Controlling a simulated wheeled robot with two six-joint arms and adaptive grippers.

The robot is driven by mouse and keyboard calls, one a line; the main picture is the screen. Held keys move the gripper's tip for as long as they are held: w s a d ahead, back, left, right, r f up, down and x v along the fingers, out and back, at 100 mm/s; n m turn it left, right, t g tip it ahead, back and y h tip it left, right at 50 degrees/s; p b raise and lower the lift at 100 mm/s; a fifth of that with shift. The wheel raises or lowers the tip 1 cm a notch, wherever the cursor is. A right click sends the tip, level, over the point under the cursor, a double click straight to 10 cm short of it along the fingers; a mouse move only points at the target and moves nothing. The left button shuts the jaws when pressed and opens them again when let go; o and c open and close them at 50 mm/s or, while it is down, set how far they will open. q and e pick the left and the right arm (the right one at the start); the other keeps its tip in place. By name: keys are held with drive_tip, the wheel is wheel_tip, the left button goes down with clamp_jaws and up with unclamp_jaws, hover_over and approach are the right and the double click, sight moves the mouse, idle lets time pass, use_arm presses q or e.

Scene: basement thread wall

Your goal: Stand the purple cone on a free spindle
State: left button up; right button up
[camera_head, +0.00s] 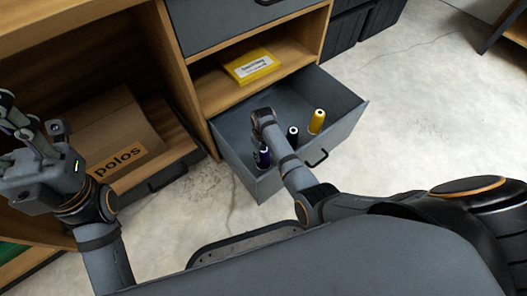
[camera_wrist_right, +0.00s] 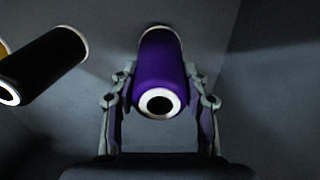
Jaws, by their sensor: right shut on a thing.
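The purple cone (camera_wrist_right: 160,75) is between the fingers of my right gripper (camera_wrist_right: 160,98), which is shut on it. Its white-rimmed end with a dark hole faces the wrist camera. In the head view the purple cone (camera_head: 263,157) shows at the front left of the open drawer, partly covered by my right arm, and the gripper's fingers are hidden there. A black cone (camera_head: 292,137) and a yellow cone (camera_head: 317,121) stand in the drawer to its right. I cannot make out a free spindle. My left gripper (camera_head: 28,115) is empty, its fingers apart, at the left.
The grey drawer (camera_head: 345,128) is pulled out of a wooden cabinet. A yellow box (camera_head: 250,66) lies on the shelf above it. A cardboard box (camera_head: 115,135) sits in the left compartment. The concrete floor (camera_head: 430,110) at right is clear.

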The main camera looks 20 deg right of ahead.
drive_tip(key=shift+f, duration=0.2)
drive_tip(key=shift+f, duration=0.15)
drive_tip(key=o, duration=1.4)
drive_tip(key=shift+o, duration=0.2)
wheel_tip(320, 180, up, 8)
drive_tip(key=shift+f, duration=0.2)
